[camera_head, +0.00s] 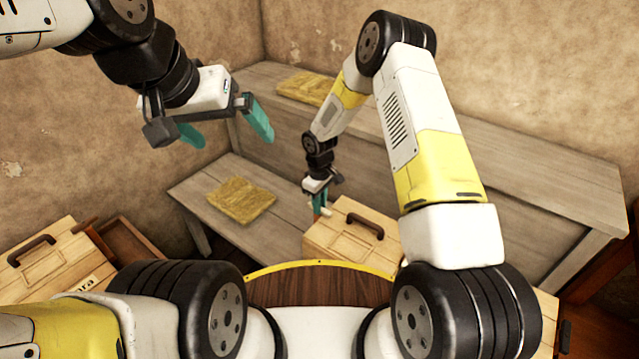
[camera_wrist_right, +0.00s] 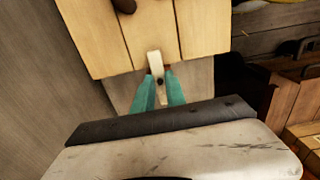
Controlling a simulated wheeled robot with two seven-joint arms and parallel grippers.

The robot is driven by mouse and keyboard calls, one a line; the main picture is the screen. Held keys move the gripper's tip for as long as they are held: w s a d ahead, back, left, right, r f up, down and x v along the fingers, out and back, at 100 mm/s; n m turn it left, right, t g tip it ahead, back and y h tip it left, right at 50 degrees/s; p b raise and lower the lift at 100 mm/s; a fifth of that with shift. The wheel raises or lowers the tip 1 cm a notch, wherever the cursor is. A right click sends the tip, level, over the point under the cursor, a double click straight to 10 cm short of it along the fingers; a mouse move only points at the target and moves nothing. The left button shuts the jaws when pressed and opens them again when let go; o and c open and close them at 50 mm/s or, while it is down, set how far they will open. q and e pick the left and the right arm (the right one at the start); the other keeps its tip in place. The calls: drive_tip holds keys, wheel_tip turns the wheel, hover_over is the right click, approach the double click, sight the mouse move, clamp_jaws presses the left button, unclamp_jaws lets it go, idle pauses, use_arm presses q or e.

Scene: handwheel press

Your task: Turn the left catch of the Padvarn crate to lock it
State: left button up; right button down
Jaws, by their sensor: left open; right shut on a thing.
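A pale wooden crate (camera_head: 335,238) with a dark handle stands on the low bench, below my right arm; no name shows on it. My right gripper (camera_head: 318,204) is at this crate's far left edge. In the right wrist view, my right gripper (camera_wrist_right: 159,86) is shut on a small pale catch (camera_wrist_right: 155,62) at the edge of the crate lid (camera_wrist_right: 165,30). The catch's upper end lies over the lid edge, and its lower part is between the teal fingers. My left gripper (camera_head: 229,135) is open and empty, raised well away from the crate.
Another crate (camera_head: 60,262), its label ending in "ara", stands at the lower left beside a brown open box (camera_head: 130,250). Yellow cloths lie on the low bench (camera_head: 240,200) and the higher bench (camera_head: 305,87). My right arm covers part of the view.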

drive_tip(key=c, duration=1.4)
unclamp_jaws()
drive_tip(key=shift+o, duration=0.2)
drive_tip(key=shift+r, duration=3.9)
drive_tip(key=s+d+r+m+t, duration=0.1)
drive_tip(key=s+d+r+m, duration=0.15)
drive_tip(key=r, duration=0.65)
drive_tip(key=s+d+r+m+t, duration=0.1)
drive_tip(key=s+d+r, duration=0.25)
drive_tip(key=r, duration=0.45)
drive_tip(key=s+d+r+m+t, duration=0.15)
drive_tip(key=d+r, duration=0.25)
drive_tip(key=r, duration=0.5)
drive_tip(key=s+d+r+m+t+y, duration=0.1)
drive_tip(key=s+r, duration=0.3)
drive_tip(key=s, duration=0.5)
drive_tip(key=s+d+r+m+t+y, duration=0.1)
drive_tip(key=s+d+r+m, duration=0.2)
drive_tip(key=s, duration=0.7)
wheel_tip(320, 180, up, 2)
drive_tip(key=shift+s+r+m+t, duration=0.2)
drive_tip(key=shift+s+m+t, duration=0.15)
drive_tip(key=shift+m, duration=0.35)
